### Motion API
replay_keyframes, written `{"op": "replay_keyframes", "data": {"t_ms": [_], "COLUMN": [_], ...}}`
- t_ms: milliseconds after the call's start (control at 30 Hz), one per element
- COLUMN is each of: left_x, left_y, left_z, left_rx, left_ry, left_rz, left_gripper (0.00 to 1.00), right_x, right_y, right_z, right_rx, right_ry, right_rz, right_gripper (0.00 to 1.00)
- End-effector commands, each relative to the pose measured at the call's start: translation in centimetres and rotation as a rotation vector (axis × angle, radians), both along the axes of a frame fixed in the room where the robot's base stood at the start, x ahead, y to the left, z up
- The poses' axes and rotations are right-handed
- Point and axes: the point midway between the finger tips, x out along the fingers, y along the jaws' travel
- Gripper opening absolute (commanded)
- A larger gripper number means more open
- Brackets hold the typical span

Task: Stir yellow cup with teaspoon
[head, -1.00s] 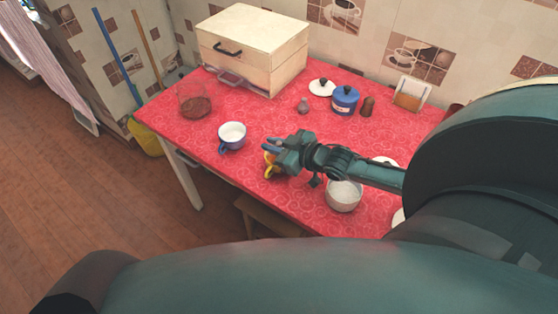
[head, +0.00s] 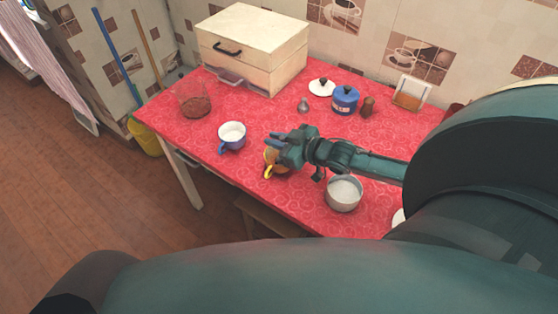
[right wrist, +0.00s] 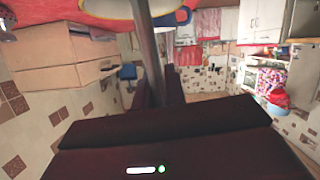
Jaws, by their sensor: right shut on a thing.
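The yellow cup (head: 269,171) stands on the red table in the head view. Its handle side shows and the rest is largely hidden by my right gripper. My right gripper (head: 273,145) is over the cup. In the right wrist view, its dark fingers (right wrist: 158,88) are shut on a thin grey metal handle (right wrist: 150,50), which looks like the teaspoon's. The handle runs up to the top of that view, where a yellow edge shows. The spoon's bowl is hidden. My left gripper is not in view.
A blue-and-white cup (head: 232,135) stands left of the yellow cup. A grey bowl (head: 344,194) is under my right forearm. A glass container (head: 194,101), a cream wooden box (head: 252,50) and a blue pot (head: 345,100) stand farther back. The table front left is clear.

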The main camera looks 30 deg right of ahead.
Motion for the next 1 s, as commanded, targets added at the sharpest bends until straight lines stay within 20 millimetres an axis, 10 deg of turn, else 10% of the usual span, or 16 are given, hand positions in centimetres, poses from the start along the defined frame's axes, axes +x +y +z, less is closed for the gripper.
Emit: {"op": "replay_keyframes", "data": {"t_ms": [1000], "left_x": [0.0], "left_y": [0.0], "left_z": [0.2], "left_rx": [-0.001], "left_ry": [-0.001], "left_rz": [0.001], "left_gripper": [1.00], "right_x": [0.0], "right_y": [0.0], "right_z": [5.8], "right_rx": [0.000], "right_ry": [0.001], "right_rz": [0.000], "right_gripper": [0.00]}}
